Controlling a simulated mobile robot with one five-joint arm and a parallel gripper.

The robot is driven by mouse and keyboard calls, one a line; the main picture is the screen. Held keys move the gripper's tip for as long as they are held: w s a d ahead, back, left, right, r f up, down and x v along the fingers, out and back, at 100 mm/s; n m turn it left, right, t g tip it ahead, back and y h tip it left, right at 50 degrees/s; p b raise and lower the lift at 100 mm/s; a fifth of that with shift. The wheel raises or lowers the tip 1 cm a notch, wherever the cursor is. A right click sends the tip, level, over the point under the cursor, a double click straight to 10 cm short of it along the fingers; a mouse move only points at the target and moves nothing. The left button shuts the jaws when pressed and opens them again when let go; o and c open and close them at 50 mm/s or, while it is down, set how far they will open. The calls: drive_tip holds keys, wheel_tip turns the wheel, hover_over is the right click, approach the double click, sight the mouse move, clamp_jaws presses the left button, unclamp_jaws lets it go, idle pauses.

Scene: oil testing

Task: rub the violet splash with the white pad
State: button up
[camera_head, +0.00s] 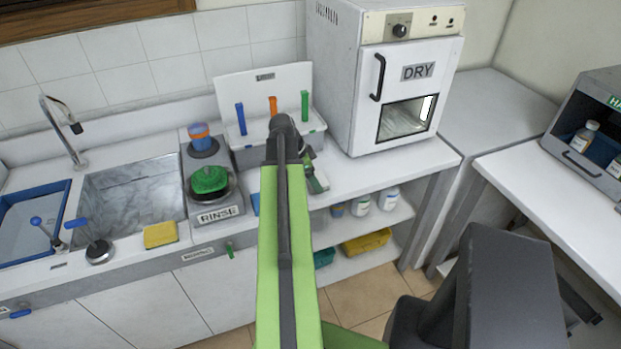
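I see no violet splash and no white pad in this view. My green arm reaches up the middle of the picture to the counter and hides part of it. Past its dark end joint, a small grey and green piece (316,176) shows just above the counter, left of the oven. It may be part of my gripper, but the fingers are not clear. I cannot tell whether they are open or whether they hold anything.
A sink (130,198) with a yellow sponge (160,234) is at left, beside the RINSE unit (217,213). A rack (262,92) holds coloured items. A DRY oven (385,75) stands right of it. Bottles (361,204) stand on the shelf below. The right table (530,190) has free room.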

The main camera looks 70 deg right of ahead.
drive_tip(key=shift+r+p, duration=3.05)
wheel_tip(320, 180, up, 3)
drive_tip(key=p, duration=0.3)
